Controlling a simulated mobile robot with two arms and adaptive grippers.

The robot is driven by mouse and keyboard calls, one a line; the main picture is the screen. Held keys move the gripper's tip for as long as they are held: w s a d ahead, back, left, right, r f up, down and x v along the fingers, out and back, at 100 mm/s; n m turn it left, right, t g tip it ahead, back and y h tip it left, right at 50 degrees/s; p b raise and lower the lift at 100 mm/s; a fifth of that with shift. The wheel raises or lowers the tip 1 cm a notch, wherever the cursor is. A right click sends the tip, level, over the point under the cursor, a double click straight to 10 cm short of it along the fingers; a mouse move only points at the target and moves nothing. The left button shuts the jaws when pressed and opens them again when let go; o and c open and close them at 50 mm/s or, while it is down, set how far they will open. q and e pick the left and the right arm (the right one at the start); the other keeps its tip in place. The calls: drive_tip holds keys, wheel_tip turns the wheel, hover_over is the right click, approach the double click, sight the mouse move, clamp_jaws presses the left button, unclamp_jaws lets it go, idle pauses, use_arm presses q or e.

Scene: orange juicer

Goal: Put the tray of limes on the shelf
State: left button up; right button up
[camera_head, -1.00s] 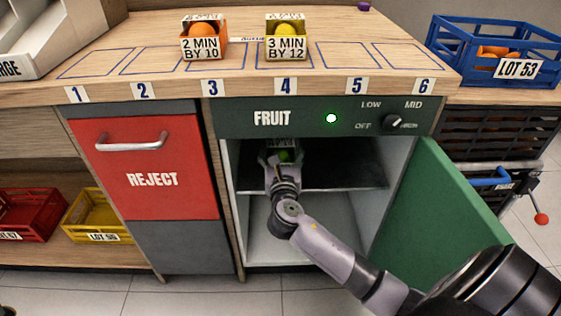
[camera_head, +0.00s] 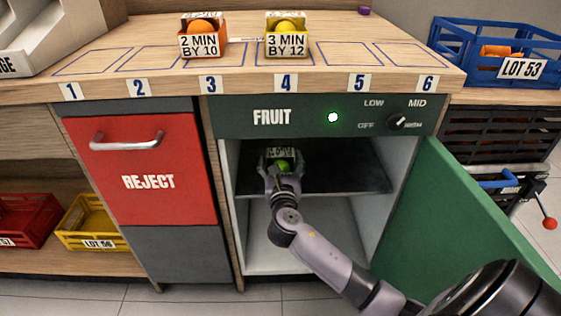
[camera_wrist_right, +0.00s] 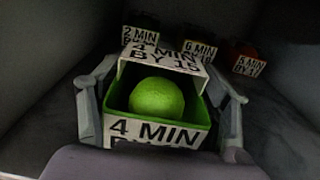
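A small green tray (camera_wrist_right: 206,108) labelled "4 MIN BY 15" holds one lime (camera_wrist_right: 157,98). In the head view the lime (camera_head: 283,166) shows inside the open FRUIT cabinet. The tray sits on the dark shelf (camera_head: 345,180), near its left side. My right gripper (camera_head: 281,160) reaches in from the front, its fingers on both sides of the tray. In the right wrist view the gripper (camera_wrist_right: 160,110) looks spread, with narrow gaps between its fingers and the tray. The tray's underside is hidden. My left gripper is out of view.
Behind the tray stand several labelled trays, including "2 MIN" (camera_wrist_right: 140,38) and "6 MIN" (camera_wrist_right: 200,48). The green cabinet door (camera_head: 450,225) stands open at the right. Two fruit trays, orange (camera_head: 203,40) and yellow (camera_head: 286,42), stand on the counter.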

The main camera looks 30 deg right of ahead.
drive_tip(key=o, duration=0.4)
drive_tip(key=shift+r, duration=0.15)
